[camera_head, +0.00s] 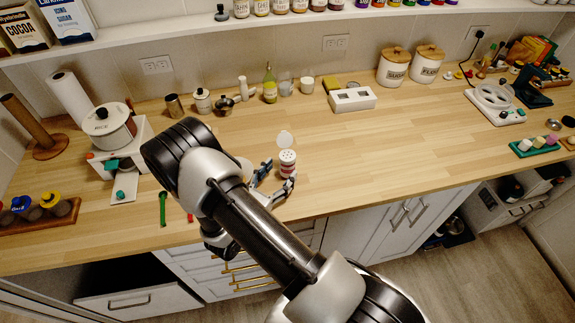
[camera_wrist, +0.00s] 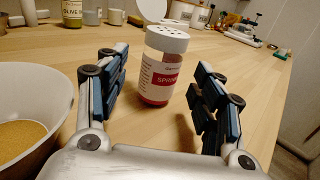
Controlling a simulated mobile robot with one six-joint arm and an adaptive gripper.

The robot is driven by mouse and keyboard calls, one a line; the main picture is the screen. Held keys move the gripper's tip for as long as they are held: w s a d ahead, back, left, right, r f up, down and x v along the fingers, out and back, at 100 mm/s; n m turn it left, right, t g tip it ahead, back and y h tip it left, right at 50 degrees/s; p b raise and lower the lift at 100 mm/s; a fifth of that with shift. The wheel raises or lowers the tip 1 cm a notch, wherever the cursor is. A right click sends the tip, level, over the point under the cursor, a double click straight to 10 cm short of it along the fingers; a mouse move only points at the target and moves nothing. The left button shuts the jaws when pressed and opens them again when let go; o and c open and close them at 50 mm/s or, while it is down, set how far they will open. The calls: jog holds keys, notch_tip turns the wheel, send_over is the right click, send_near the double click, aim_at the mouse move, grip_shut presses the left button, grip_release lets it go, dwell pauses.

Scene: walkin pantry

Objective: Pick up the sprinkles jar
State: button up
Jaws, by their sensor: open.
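The sprinkles jar (camera_wrist: 160,72) stands upright on the wooden counter in the wrist view, with a white shaker lid and a red label reading "SPRIN". My gripper (camera_wrist: 163,90) is open, with its blue-padded fingers to the left and right of the jar. The jar is between or just beyond the fingertips, and I see no clear contact. In the head view the jar (camera_head: 287,162) stands near the counter's front edge, with my gripper (camera_head: 274,178) beside it and partly hiding its base.
A white bowl of brown powder (camera_wrist: 62,108) sits close to my left finger in the wrist view. The counter (camera_head: 370,150) is bare to the right. Canisters, bottles and a white box (camera_head: 352,99) stand toward the wall.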

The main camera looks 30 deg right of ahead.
aim_at(284, 168)
jog(key=b+x, duration=0.1)
jog(key=x, duration=0.4)
jog(key=shift+s, duration=0.1)
jog(key=shift+c, duration=0.2)
jog(key=c, duration=1.1)
jog(key=shift+c, duration=0.3)
jog(key=shift+r, duration=0.2)
